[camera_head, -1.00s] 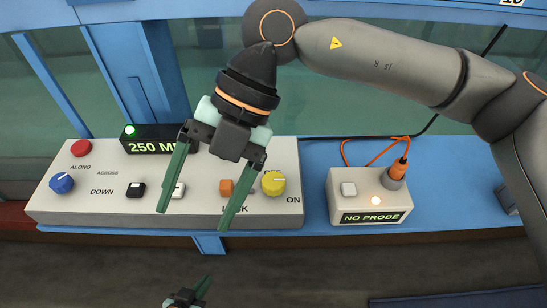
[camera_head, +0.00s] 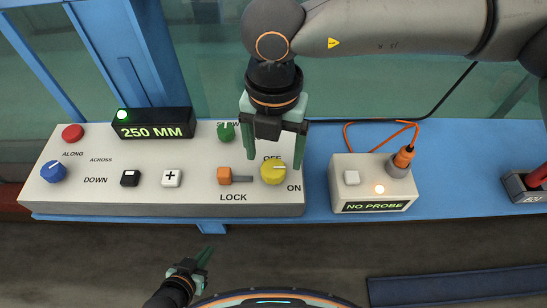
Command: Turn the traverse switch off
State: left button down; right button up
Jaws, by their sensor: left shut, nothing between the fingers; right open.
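The control panel (camera_head: 110,200) is a pale sloped box on a blue ledge. Its yellow rotary knob (camera_head: 273,173) sits at the right end, with OFF above it, partly hidden, and ON at its lower right. The pale mark on the knob points right. My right gripper (camera_head: 274,160) comes down from above, open, with its green fingers on either side of the knob's upper part as seen here; I cannot tell whether they touch it. My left gripper (camera_head: 204,258) is shut and empty, low in front of the panel.
An orange LOCK slider (camera_head: 224,176) is left of the knob, and a green button (camera_head: 226,132) behind. Black and white buttons, a blue knob (camera_head: 53,172), a red button (camera_head: 73,132) and a 250 MM display (camera_head: 152,123) lie further left. A NO PROBE box (camera_head: 370,184) stands right.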

aim_at(274, 166)
jog(key=shift+f, duration=1.65)
grip_shut()
